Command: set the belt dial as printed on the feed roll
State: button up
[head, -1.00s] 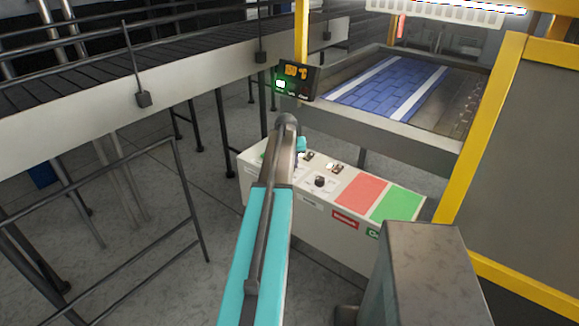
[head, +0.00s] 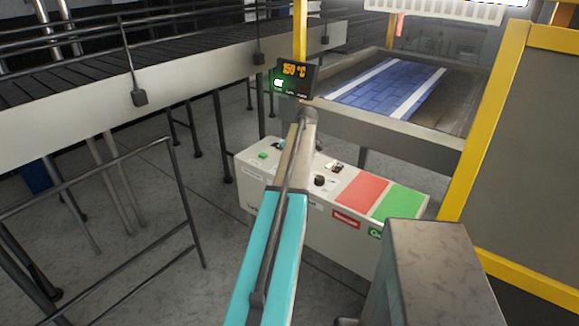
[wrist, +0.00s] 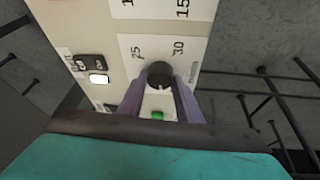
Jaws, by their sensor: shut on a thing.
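In the wrist view, my gripper (wrist: 162,84) is shut on a round black dial knob (wrist: 160,72), one finger on each side. The knob sits on a white plate with the printed numbers 25 and 30 beyond it. More numbers, one of them 15, are partly cut off at the top edge. I cannot tell clearly where the knob points. In the head view, my arm hides the gripper and the held knob over the control box (head: 245,180). I cannot make out a feed roll with readable print in either view.
The box top carries a green button (head: 262,155), another black knob (head: 320,180), a red panel (head: 361,190) and a green panel (head: 401,201). A display (head: 297,78) above reads 150 °C. A blue belt (head: 385,88) lies behind; a yellow frame (head: 490,120) stands right.

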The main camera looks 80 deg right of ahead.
jog(key=shift+s+d+n+t+y+b, duration=0.1)
jog(key=shift+n+t+y+b, duration=0.3)
jog(key=shift+n, duration=0.6)
jog(key=shift+s+d+n+t+y+b, duration=0.15)
jog(key=shift+n+b, duration=0.35)
jog(key=shift+n, duration=0.5)
jog(key=shift+a, duration=0.15)
jog(key=o, duration=1)
jog(key=shift+w, duration=0.1)
jog(key=shift+o, duration=0.2)
jog(key=shift+r, duration=0.1)
jog(key=b+v, duration=0.3)
jog(key=v, duration=1)
jog(key=shift+r, duration=0.35)
